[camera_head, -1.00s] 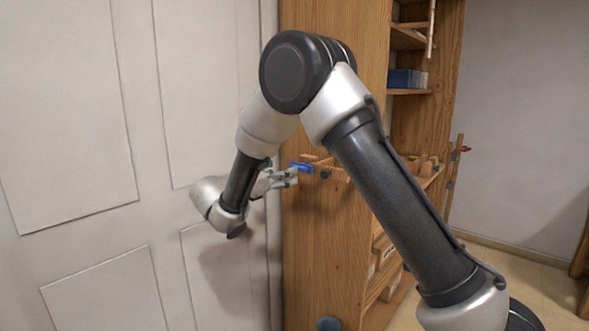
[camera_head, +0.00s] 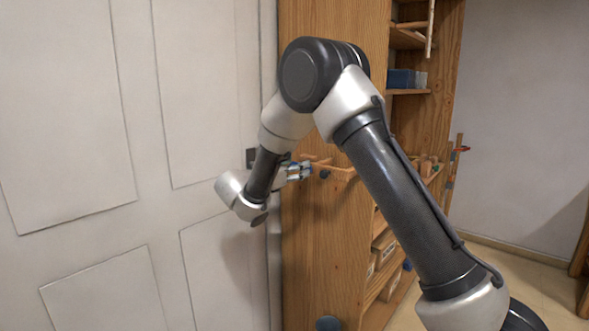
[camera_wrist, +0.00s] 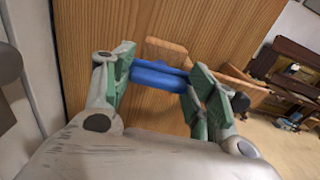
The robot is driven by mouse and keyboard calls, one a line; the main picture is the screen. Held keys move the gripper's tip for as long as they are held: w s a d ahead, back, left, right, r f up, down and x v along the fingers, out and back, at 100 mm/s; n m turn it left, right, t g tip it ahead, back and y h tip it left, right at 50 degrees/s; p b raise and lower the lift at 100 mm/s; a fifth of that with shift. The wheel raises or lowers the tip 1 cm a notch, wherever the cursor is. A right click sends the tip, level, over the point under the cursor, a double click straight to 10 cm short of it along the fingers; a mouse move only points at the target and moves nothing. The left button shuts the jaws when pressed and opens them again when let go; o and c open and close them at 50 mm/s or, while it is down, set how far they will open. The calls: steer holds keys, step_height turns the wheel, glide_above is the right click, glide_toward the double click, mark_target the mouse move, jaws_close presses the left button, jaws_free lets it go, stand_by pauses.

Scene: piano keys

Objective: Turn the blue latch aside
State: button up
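The blue latch (camera_wrist: 158,76) is a short blue bar against the wooden cabinet side, lying crosswise between my two fingers in the wrist view. My gripper (camera_wrist: 160,84) has its green-padded fingers spread wide, one at each end of the bar. I cannot tell whether the pads touch it. In the head view my gripper (camera_head: 296,170) is at the cabinet's side edge by the door, and only small bits of the blue latch (camera_head: 293,174) show between the fingers.
The white panelled door (camera_head: 90,120) stands close on the left, with a dark plate (camera_head: 251,158) near its edge. Open floor (camera_head: 530,275) lies at the right.

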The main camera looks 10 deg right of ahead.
steer(key=shift+m, duration=0.3)
steer(key=shift+c, duration=0.2)
steer(key=shift+s+d+f+m, duration=0.1)
steer(key=shift+m, duration=2.75)
steer(key=shift+s+a+f+m, duration=0.1)
steer(key=shift+m, duration=2.8)
steer(key=shift+s+d+f+m, duration=0.1)
steer(key=shift+m, duration=2.75)
steer(key=o, duration=1)
